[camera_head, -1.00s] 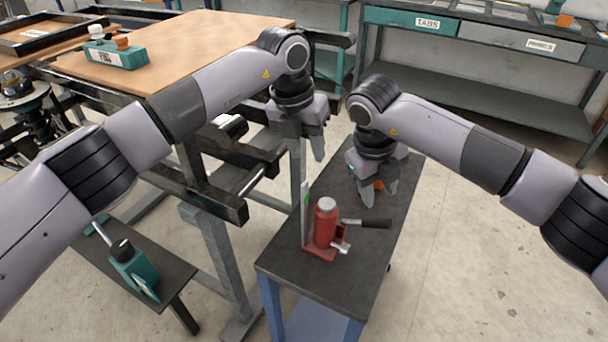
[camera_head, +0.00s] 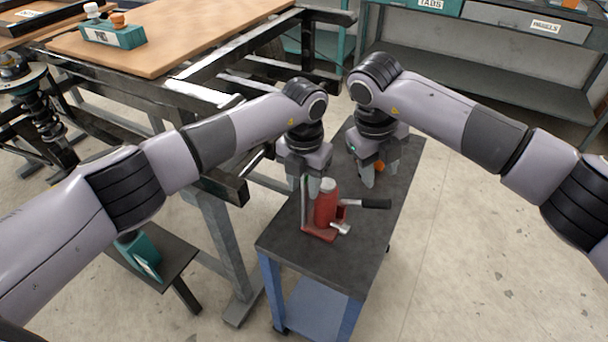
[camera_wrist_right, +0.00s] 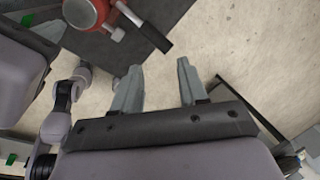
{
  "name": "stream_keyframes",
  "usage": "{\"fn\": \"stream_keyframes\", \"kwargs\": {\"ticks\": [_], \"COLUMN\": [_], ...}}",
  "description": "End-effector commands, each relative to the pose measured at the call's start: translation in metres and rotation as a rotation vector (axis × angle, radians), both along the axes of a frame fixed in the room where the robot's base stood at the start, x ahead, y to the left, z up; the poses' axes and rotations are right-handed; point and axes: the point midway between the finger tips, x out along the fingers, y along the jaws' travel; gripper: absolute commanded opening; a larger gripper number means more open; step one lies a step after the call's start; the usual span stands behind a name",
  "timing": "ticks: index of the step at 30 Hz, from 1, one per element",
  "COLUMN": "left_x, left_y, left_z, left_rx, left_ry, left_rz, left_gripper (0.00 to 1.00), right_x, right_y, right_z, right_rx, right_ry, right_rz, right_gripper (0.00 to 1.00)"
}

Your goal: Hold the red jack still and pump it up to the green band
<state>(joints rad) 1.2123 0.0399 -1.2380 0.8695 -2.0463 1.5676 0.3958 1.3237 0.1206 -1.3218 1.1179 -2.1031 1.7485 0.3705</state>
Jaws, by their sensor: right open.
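The red jack (camera_head: 325,208) stands upright on the dark top of a small cart (camera_head: 290,245). Its black-gripped handle (camera_head: 372,203) points right. An upright strip (camera_head: 306,205) stands at its left; the green band is not clear now. My left gripper (camera_head: 308,186) points down at the jack's upper back, fingers apart and partly hidden; contact cannot be told. My right gripper (camera_head: 376,178) is open and empty, above the cart behind the handle. In the right wrist view, its spread fingers (camera_wrist_right: 160,85) are apart from the handle (camera_wrist_right: 150,34) and the red jack (camera_wrist_right: 86,12).
An orange item (camera_head: 379,167) shows behind my right gripper. A wooden-topped bench (camera_head: 170,45) and its metal frame stand left of the cart. A low dark stand (camera_head: 175,262) holds a teal item (camera_head: 143,252). The floor right of the cart is clear.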

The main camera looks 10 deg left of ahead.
Motion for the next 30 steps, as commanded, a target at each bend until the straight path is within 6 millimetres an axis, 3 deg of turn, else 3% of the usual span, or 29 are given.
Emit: {"fn": "stream_keyframes", "kwargs": {"ticks": [4, 5, 8, 30], "left_x": [-0.0001, -0.0001, 0.0001, 0.0003], "left_y": [-0.0002, -0.0002, -0.0001, 0.0002], "left_z": [0.0001, 0.0001, 0.0002, 0.0009], "left_rx": [0.0, 0.0, 0.0, 0.0], "left_ry": [0.0, 0.0, 0.0, 0.0], "left_rz": [0.0, 0.0, 0.0, 0.001], "left_gripper": [0.38, 0.32, 0.0, 0.0], "right_x": [0.0, 0.0, 0.0, 0.0], "right_y": [0.0, 0.0, 0.0, -0.0001], "right_z": [0.0, 0.0, 0.0, 0.0001], "right_rx": [0.0, 0.0, 0.0, 0.0], "right_ry": [0.0, 0.0, 0.0, 0.0], "right_rz": [0.0, 0.0, 0.0, 0.0], "right_gripper": [0.43, 0.43, 0.43, 0.43]}}
